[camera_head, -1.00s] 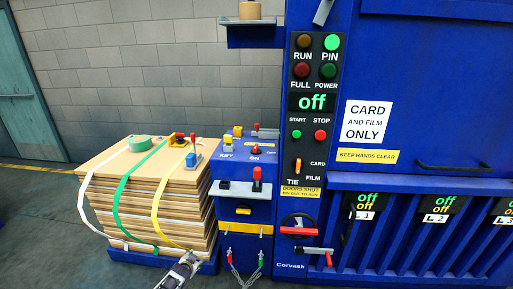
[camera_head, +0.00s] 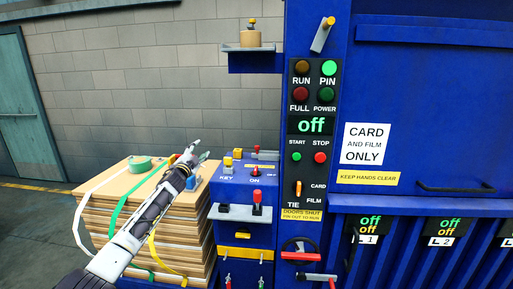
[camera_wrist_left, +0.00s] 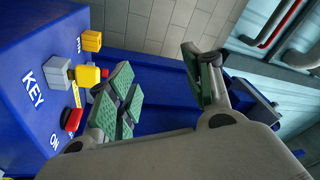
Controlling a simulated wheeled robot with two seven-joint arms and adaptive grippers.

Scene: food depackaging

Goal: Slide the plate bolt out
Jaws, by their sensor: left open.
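No fitting is labelled as the plate bolt, so I cannot tell for sure which one it is. A grey bar with a red piece (camera_head: 257,149) lies along the top back of the blue control box (camera_head: 230,175) in the head view. A slanted grey rod with a yellow tip (camera_head: 322,36) is high on the machine. My left gripper (camera_head: 196,150) is open and empty, left of the control box and above the stack's back right corner. In the left wrist view its green pads (camera_wrist_left: 155,82) are spread apart, beside the grey-and-yellow key switch (camera_wrist_left: 65,73). My right gripper is out of view.
A strapped cardboard stack (camera_head: 110,190) stands on the left under my left arm. A blue shelf (camera_head: 254,62) with a tan roll sticks out above the box.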

